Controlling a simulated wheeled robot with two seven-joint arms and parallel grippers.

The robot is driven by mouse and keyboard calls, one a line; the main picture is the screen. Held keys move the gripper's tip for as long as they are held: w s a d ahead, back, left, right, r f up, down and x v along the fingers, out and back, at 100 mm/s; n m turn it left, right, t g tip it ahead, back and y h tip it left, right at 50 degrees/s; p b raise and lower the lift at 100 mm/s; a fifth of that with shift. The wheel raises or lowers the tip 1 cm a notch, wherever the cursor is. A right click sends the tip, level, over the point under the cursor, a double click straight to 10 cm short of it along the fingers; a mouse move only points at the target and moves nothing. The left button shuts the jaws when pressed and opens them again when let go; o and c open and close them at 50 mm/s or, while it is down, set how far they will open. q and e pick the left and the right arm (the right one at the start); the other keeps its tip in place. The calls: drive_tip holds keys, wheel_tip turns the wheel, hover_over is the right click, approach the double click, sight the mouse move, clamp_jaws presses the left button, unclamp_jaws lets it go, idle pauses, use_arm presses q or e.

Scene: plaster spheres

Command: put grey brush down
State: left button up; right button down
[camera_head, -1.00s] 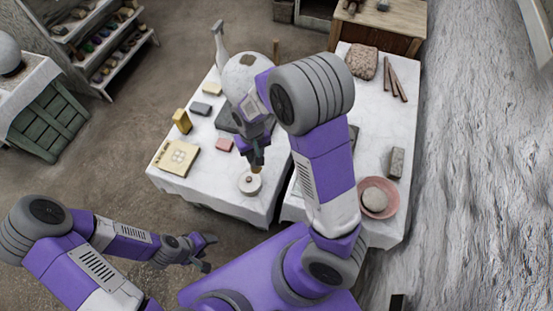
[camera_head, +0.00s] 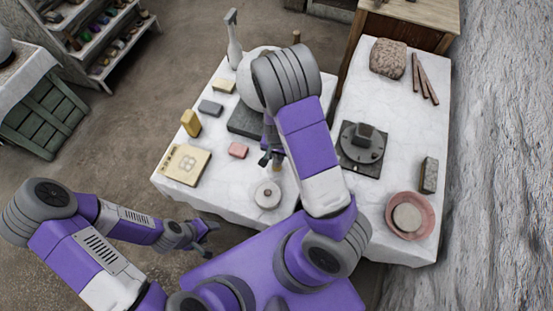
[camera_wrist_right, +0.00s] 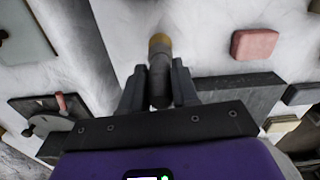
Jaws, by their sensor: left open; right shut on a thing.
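My right gripper (camera_head: 271,160) is over the left white-topped table (camera_head: 225,200), just behind a round white lidded pot (camera_head: 267,195). In the right wrist view my right gripper (camera_wrist_right: 158,85) is shut on the grey brush (camera_wrist_right: 160,72), a grey rod with a brass-coloured end pointing away from the gripper. Whether the brush touches the table cannot be told. In the head view the brush is mostly hidden by the gripper and arm. My left gripper (camera_head: 208,238) is open and empty, in front of the left table's near edge.
A pink block (camera_head: 238,150), yellow book (camera_head: 182,164), yellow bottle (camera_head: 190,122), grey block (camera_head: 210,108) and dark slab (camera_head: 243,124) lie on the left table. A white sphere stands behind my arm. The right table holds a turntable (camera_head: 362,143) and pink bowl (camera_head: 431,217).

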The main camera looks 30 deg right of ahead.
drive_tip(key=shift+f+b, duration=0.45)
drive_tip(key=shift+f, duration=0.85)
drive_tip(key=shift+f, duration=0.15)
drive_tip(key=c, duration=0.8)
unclamp_jaws()
drive_tip(key=shift+c, duration=0.2)
wheel_tip(320, 180, up, 12)
drive_tip(key=p, duration=0.6)
drive_tip(key=shift+r, duration=0.2)
drive_tip(key=shift+s+f, duration=0.1)
